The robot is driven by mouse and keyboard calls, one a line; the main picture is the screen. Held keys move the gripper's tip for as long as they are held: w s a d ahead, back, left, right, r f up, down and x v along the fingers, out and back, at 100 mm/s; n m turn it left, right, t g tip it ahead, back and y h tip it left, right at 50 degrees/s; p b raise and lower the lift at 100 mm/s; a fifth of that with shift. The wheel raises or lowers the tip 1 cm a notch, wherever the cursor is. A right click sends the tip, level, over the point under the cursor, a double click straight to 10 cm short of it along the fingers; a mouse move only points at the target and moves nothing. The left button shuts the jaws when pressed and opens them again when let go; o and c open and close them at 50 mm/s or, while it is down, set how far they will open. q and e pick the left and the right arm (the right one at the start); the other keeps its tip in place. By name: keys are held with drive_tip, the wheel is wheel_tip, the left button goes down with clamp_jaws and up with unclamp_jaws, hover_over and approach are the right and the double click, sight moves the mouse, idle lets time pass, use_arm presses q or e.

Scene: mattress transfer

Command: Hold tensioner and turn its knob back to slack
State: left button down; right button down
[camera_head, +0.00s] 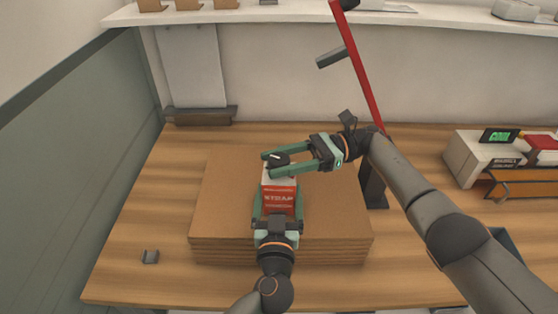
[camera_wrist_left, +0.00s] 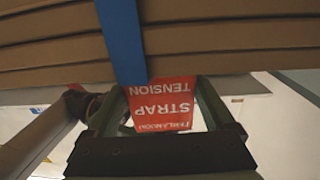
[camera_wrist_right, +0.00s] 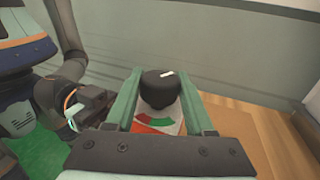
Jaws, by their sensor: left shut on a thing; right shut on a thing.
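The tensioner (camera_head: 279,197) is a red box with a white top and a strap-tension label, over the stack of brown sheets. My left gripper (camera_head: 280,187) is shut on its sides; its red label also shows between the fingers in the left wrist view (camera_wrist_left: 163,105). The black knob (camera_wrist_right: 160,92) on top has a white mark pointing right and slightly up in the right wrist view. Below it shows a dial face (camera_wrist_right: 155,123) with green and red zones. My right gripper (camera_head: 270,162) reaches in from the right, its fingers shut on either side of the knob.
The brown sheet stack (camera_head: 225,215) lies on the wooden table (camera_head: 130,270). A blue strap (camera_wrist_left: 122,40) crosses its edge. A red bar (camera_head: 358,70) rises behind the right arm.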

sight(280, 158)
drive_tip(key=shift+d, duration=0.1)
idle(0.3)
drive_tip(key=shift+c, duration=1.3)
unclamp_jaws()
drive_tip(key=shift+r, duration=0.1)
wheel_tip(280, 158, up, 10)
drive_tip(key=shift+f, duration=0.1)
